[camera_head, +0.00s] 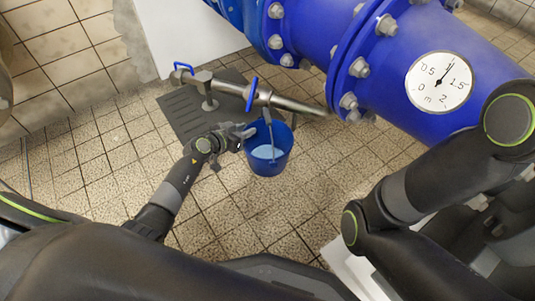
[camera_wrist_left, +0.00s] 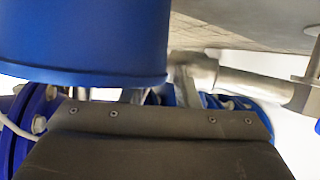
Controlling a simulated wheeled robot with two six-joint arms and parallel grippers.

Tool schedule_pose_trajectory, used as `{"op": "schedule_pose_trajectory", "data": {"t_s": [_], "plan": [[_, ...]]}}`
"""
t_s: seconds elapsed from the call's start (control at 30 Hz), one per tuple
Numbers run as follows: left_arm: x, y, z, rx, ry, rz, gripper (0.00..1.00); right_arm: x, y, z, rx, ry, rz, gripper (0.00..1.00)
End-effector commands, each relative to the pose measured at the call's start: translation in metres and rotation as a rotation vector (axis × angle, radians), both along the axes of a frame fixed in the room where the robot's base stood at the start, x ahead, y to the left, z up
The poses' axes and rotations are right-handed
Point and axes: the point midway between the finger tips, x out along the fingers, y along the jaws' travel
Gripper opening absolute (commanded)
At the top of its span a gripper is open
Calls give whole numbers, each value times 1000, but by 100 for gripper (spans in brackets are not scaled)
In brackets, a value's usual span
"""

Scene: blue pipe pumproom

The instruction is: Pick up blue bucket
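The blue bucket (camera_head: 268,164) stands upright below the metal pipe in the head view, with something pale in its bottom. My left gripper (camera_head: 246,131) is at the bucket's left rim, with its fingertips close to or at the edge. I cannot tell whether they touch or grip it. In the left wrist view the bucket (camera_wrist_left: 85,40) fills the upper left, very close beyond the dark gripper body. The fingers are mostly hidden there. My right arm shows at the right of the head view, but its gripper does not.
A metal pipe (camera_head: 290,103) with blue valve handles (camera_head: 251,94) runs just above and behind the bucket. A large blue flanged pipe (camera_head: 405,65) with a round gauge (camera_head: 440,82) fills the upper right. A dark grate (camera_head: 190,124) lies behind. The tiled floor (camera_head: 225,205) in front is clear.

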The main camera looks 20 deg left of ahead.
Motion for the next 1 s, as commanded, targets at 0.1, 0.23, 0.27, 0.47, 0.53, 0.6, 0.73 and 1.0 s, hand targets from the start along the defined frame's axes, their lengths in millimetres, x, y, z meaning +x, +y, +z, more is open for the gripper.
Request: {"op": "schedule_pose_trajectory", "data": {"t_s": [0.1, 0.23, 0.27, 0.47, 0.53, 0.6, 0.73, 1.0], "plan": [[3, -1, -2, 0, 1, 0, 28, 0, 0, -2, 2, 2, 4, 33], [3, -1, -1, 0, 1, 0, 28, 0, 0, -1, 2, 1, 5, 33], [3, -1, -1, 0, 1, 0, 28, 0, 0, -1, 2, 0, 4, 33], [3, -1, -1, 0, 1, 0, 7, 0, 0, -1, 2, -1, 5, 33], [3, -1, -1, 0, 1, 0, 0, -1, 0, -1, 2, -1, 5, 33], [3, -1, -1, 1, 2, 0, 0, -1, 0, -1, 3, -2, 6, 33], [2, -1, -2, 1, 3, 1, 0, -1, 0, -1, 3, -2, 6, 33], [2, -1, -3, 2, 5, 0, 0, -1, 0, -1, 4, -3, 6, 33]]}}
